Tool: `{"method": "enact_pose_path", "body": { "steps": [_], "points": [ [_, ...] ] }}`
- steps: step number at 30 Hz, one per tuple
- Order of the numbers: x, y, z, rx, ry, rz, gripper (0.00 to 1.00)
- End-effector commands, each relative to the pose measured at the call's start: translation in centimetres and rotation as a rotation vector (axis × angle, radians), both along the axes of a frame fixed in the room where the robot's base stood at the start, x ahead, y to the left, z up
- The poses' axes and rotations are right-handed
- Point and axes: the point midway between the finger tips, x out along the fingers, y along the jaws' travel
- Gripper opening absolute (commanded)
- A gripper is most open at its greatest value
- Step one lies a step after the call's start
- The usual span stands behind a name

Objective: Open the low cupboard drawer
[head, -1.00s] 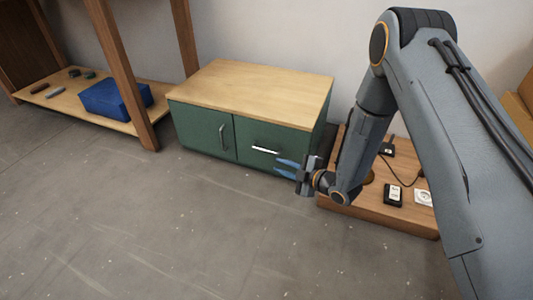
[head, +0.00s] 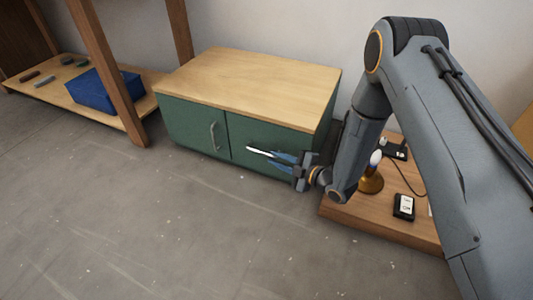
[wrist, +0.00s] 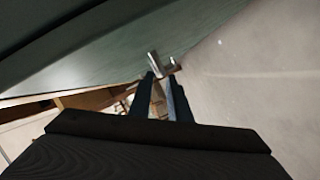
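The low cupboard (head: 250,80) has a light wood top and green fronts. Its drawer front (head: 270,138) is on the right and looks closed, with a pale horizontal handle (head: 257,150). My gripper (head: 273,158) is in front of the drawer, its blue fingers apart and close to the handle's right part. In the wrist view, my gripper (wrist: 161,76) shows a gap between its fingers, and the metal handle (wrist: 154,61) is just beyond the tips. I cannot tell whether they touch it.
The cupboard's left door (head: 194,126) has an upright handle and is shut. A wooden board (head: 375,223) with a lamp (head: 371,180) and black boxes stands at the right. A shelf (head: 112,117) with a blue box (head: 103,90) is at the left. The grey floor in front is clear.

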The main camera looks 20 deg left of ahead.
Motion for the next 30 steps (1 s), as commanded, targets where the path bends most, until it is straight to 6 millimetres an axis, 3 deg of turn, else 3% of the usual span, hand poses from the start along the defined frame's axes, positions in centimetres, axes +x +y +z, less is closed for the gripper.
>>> {"method": "enact_pose_path", "body": {
  "steps": [6,12,22,25,30],
  "points": [
    [1.2,3.4,-1.0,0.001,-0.002,0.005,0.17],
    [2.0,4.9,-1.3,0.001,-0.001,0.002,0.17],
    [2.2,5.1,-1.3,0.0,0.0,-0.001,0.17],
    [2.3,5.1,-1.3,0.0,0.0,-0.001,0.02],
    [2.3,5.1,-1.3,0.0,0.0,-0.002,0.0]
  ]
}}
